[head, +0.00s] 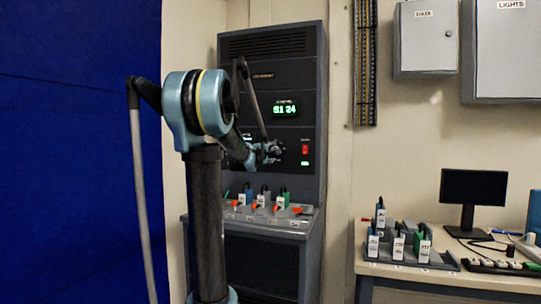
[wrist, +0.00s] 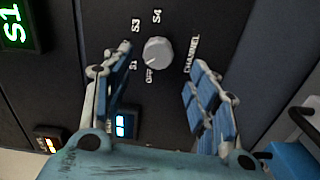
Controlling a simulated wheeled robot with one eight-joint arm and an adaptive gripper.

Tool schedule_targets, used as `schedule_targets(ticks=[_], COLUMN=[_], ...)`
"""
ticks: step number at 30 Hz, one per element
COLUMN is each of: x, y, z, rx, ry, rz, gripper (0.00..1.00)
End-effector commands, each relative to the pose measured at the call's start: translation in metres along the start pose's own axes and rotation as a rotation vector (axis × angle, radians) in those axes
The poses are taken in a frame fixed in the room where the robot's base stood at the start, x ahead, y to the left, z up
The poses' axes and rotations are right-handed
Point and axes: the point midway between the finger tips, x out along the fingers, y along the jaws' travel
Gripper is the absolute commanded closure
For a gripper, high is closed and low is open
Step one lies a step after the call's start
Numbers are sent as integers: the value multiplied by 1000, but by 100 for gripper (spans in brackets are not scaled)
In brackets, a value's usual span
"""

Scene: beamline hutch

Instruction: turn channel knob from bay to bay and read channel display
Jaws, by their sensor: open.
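The channel knob (wrist: 158,53) is a round light-grey dial on the dark rack panel. Labels OFF, S1, S3 and S4 stand around it, with CHANNEL printed at its right; I cannot tell its pointer mark clearly. My gripper (wrist: 150,78) is open, its blue-padded fingers apart on either side, with the knob between and just beyond them; no contact shows. In the head view my gripper (head: 272,152) is at the rack front and the knob is hidden by it. The channel display (head: 286,108) glows green and seems to read S1 24; its S1 part shows in the wrist view (wrist: 14,24).
A red switch (head: 305,149) sits right of my gripper on the rack (head: 270,75). Below is a sloped shelf (head: 290,223) with several tagged plugs and red levers. A bench (head: 440,274) with a monitor (head: 474,187) and plug holder stands at the right.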

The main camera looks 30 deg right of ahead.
Motion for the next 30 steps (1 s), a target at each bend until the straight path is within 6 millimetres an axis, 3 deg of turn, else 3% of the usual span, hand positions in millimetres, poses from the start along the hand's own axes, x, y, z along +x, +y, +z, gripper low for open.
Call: schedule_targets(ticks=[6,12,30], x=[-31,-46,-49], y=[0,-1,-1], z=[-1,-1,-1], rx=[0,0,0], ry=[1,0,0], rz=[-1,-1,-1], gripper=[46,46,46])
